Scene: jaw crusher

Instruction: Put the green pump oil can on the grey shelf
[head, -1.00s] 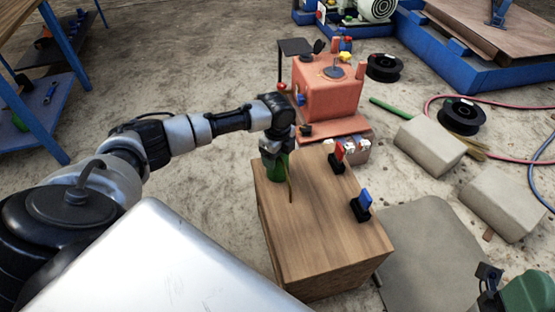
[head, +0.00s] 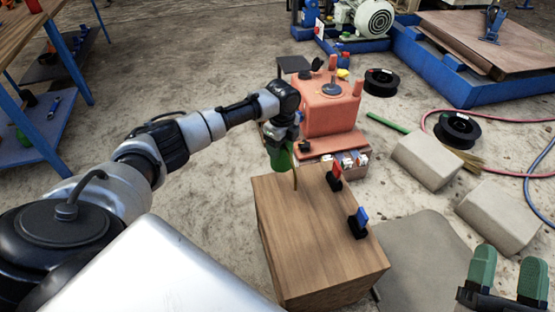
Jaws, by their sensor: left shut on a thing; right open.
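The green oil can (head: 281,160) hangs from my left gripper (head: 280,143), which is shut on its upper part. A thin brown spout points down from the can over the far left corner of the wooden box (head: 318,235). The can appears raised just above that corner. My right gripper (head: 507,278), with green fingers spread apart, is open and empty at the bottom right.
Red and blue switches (head: 359,222) stand on the wooden box's right edge. An orange machine (head: 328,105) stands behind it. Concrete blocks (head: 427,160), black spools (head: 457,130) and hoses lie at the right. Open floor separates the rack from the box.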

